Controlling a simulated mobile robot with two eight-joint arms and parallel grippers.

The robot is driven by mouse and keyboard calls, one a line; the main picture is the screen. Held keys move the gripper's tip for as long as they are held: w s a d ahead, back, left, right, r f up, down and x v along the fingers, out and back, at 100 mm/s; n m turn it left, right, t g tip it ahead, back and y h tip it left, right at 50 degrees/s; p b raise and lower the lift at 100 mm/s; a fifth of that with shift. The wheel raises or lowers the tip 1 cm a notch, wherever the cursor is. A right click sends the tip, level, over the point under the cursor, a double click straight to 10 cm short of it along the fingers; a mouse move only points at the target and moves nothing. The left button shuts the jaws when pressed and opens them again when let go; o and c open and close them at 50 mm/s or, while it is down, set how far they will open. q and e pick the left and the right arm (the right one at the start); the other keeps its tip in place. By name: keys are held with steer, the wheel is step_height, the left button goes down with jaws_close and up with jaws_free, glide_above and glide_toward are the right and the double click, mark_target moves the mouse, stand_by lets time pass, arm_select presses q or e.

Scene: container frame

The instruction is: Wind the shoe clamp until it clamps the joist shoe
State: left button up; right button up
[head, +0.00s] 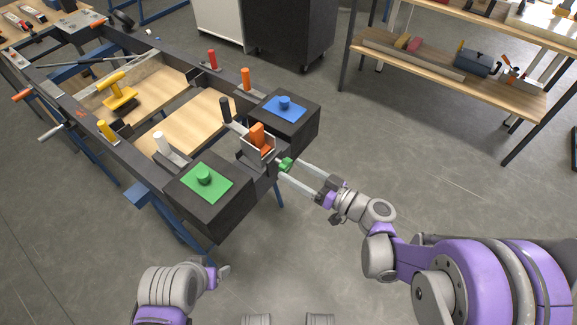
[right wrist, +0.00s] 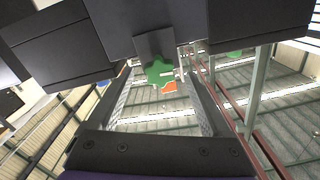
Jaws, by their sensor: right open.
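The green star-shaped knob (head: 286,164) of the shoe clamp sits at the near end of the dark frame. It also shows in the right wrist view (right wrist: 158,72), with a bit of orange behind it. A grey metal bracket, apparently the joist shoe (head: 247,149), holds an upright orange piece (head: 257,136). My right gripper (head: 287,168) is open, its two pale fingers on either side of the knob; I cannot tell whether they touch it. Whether the clamp presses on the shoe is hidden. My left gripper (head: 222,272) is low at the bottom left, apart from the frame; its opening is unclear.
Dark blocks with a green pad (head: 222,193) and a blue pad (head: 295,113), each with a knob, flank the bracket. Coloured upright handles and a yellow tool (head: 120,97) are on the frame. A wooden shelf unit (head: 470,90) stands at the back right. The floor between is clear.

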steer(key=shift+x, duration=1.4)
jaws_close()
